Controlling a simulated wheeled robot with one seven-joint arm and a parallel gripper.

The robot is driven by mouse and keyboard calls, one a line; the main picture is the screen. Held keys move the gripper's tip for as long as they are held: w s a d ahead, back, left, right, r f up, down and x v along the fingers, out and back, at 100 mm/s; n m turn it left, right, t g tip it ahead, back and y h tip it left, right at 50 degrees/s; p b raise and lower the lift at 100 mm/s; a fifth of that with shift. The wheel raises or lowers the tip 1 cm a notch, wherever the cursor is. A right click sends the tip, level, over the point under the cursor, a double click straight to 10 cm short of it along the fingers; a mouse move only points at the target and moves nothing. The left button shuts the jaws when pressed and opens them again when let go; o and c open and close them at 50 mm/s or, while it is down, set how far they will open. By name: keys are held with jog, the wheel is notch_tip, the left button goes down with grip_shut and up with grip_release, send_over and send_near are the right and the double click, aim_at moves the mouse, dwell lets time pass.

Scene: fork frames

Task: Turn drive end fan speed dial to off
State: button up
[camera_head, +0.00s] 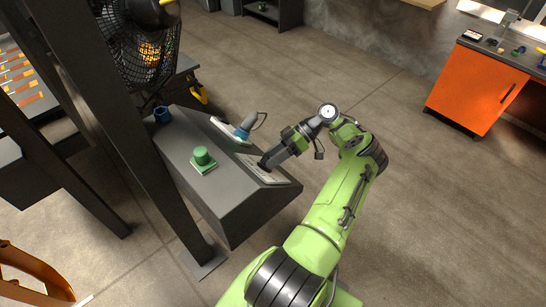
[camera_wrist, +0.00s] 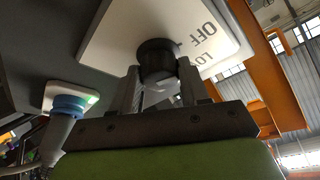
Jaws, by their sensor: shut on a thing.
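The fan speed dial (camera_wrist: 156,58) is a round black knob on a white label plate (camera_wrist: 112,32). The words OFF and LO show on the plate to the right of the knob in the wrist view; the rest of the scale is cut off or hidden. My gripper (camera_wrist: 160,84) is shut on the dial, one grey finger on each side. A small mark on the plate sits between the knob and OFF; I cannot tell clearly where the knob points. In the head view my gripper (camera_head: 264,162) reaches down to the label plate (camera_head: 268,177) and hides the dial.
The dark sloped console (camera_head: 230,205) also carries a green button (camera_head: 203,157) and a blue-collared plug with a cable (camera_head: 243,130); the plug also shows in the wrist view (camera_wrist: 66,108). A black fan (camera_head: 135,50) stands behind a dark post (camera_head: 120,130). The floor at right is clear before an orange cabinet (camera_head: 470,90).

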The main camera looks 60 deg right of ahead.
jog(key=shift+n, duration=0.5)
jog(key=o, duration=1)
jog(key=shift+o, duration=0.2)
